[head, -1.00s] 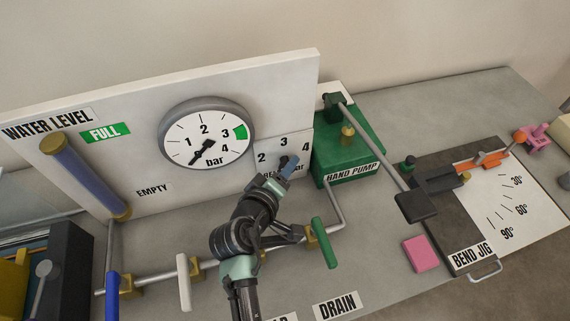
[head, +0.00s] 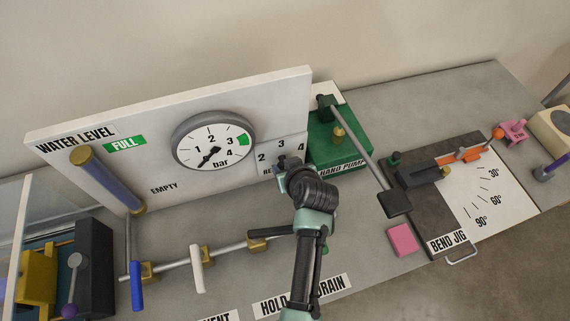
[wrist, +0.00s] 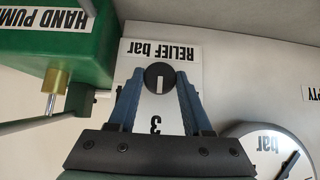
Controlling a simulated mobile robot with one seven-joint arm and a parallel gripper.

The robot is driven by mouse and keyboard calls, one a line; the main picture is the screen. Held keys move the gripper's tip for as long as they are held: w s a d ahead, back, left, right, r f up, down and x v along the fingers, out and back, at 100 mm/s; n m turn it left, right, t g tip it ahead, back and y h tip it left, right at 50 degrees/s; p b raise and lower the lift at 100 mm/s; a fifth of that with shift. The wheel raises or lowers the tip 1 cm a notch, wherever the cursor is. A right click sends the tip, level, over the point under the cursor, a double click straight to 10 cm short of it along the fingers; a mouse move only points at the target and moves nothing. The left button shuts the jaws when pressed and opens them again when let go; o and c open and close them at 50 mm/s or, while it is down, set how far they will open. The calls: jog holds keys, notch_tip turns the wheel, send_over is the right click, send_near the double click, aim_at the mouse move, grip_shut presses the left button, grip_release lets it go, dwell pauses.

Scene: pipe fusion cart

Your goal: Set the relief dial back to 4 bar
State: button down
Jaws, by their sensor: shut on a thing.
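The relief dial (wrist: 153,71) is a round black knob with a white pointer mark, on a white plate (wrist: 188,65) labelled "RELIEF bar". In the wrist view, which is upside down, the mark points toward the printed 3 (wrist: 156,124). My gripper (wrist: 158,79) has its two blue-grey fingers shut on the dial, one on each side. In the head view my gripper (head: 286,162) covers the dial, and the plate's figures 2, 3 and 4 show above it.
The green hand pump (head: 352,138) stands close on the right, its lever slanting forward. The round pressure gauge (head: 214,142) is at left, needle low left. A pipe with blue and white valve handles (head: 197,270) runs in front. A pink block (head: 402,239) lies farther right.

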jog(key=shift+w+d+f+m+g+y+b, duration=0.2)
jog(key=shift+m+y+b, duration=0.35)
jog(key=shift+y+b, duration=0.4)
jog(key=shift+s+d+r+m+g+y+b, duration=0.2)
jog(key=shift+m+y+b, duration=0.3)
jog(key=shift+y+b, duration=0.45)
jog(key=shift+w+f+m+g+y+b, duration=0.1)
jog(key=shift+f+m+g+y+b, duration=0.15)
jog(key=shift+m+y+b, duration=0.5)
jog(key=shift+y+b, duration=0.25)
jog(key=shift+b, duration=0.05)
jog(key=shift+c, duration=1.8)
grip_release()
jog(key=shift+r, duration=0.1)
jog(key=b+v, duration=0.1)
jog(key=v, duration=0.6)
jog(key=shift+d+r, duration=0.1)
jog(key=shift+d, duration=0.05)
